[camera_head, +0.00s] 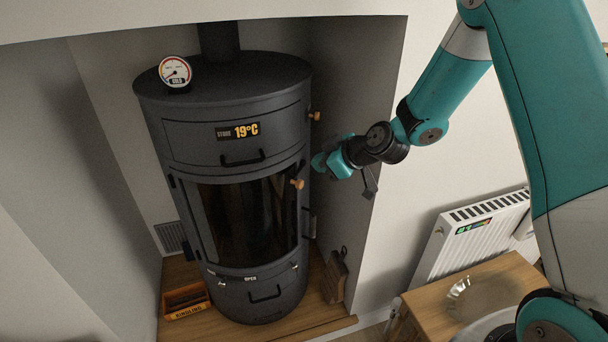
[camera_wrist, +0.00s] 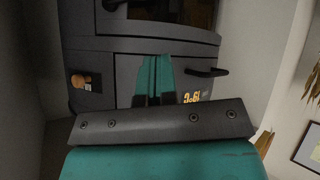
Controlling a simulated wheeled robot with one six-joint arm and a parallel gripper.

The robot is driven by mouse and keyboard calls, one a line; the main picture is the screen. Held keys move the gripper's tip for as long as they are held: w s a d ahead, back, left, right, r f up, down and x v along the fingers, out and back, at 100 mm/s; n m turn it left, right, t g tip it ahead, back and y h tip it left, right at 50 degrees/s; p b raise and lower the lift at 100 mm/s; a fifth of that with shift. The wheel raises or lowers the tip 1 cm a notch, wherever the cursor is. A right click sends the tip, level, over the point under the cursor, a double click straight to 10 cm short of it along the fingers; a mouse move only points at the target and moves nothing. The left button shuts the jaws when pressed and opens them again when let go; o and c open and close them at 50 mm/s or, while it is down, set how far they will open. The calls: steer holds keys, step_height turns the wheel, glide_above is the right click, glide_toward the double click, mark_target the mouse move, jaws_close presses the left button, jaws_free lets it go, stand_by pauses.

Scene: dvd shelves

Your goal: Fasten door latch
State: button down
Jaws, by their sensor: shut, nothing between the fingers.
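A dark grey round stove (camera_head: 240,110) stands in the alcove, with a glass door (camera_head: 250,220) in its front. The door looks closed or nearly so. A latch with a wooden knob (camera_head: 298,184) sits at the door's upper right edge. My gripper (camera_head: 320,162) is just right of and above this knob, apart from it as far as I can tell. In the wrist view, my gripper (camera_wrist: 153,72) is shut and empty, pointing at the stove front, which appears upside down. The door glass (camera_wrist: 175,12) shows at the top there. Whether the latch is engaged is unclear.
A second wooden knob (camera_head: 315,116) is higher on the stove's right side. A drawer handle (camera_head: 243,158) sits above the door. A gauge (camera_head: 175,72) stands on top. A kindling box (camera_head: 186,300) is at lower left. The alcove wall (camera_head: 352,100) is close on the right.

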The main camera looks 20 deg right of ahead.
mark_target(294, 181)
steer(key=w+a+f+p, duration=0.2)
steer(key=w+f, duration=0.2)
steer(key=f, duration=0.3)
steer(key=shift+w+a+p, duration=0.2)
steer(key=shift+w+p, duration=0.15)
steer(key=shift+w, duration=0.05)
steer(key=shift+a+f, duration=0.1)
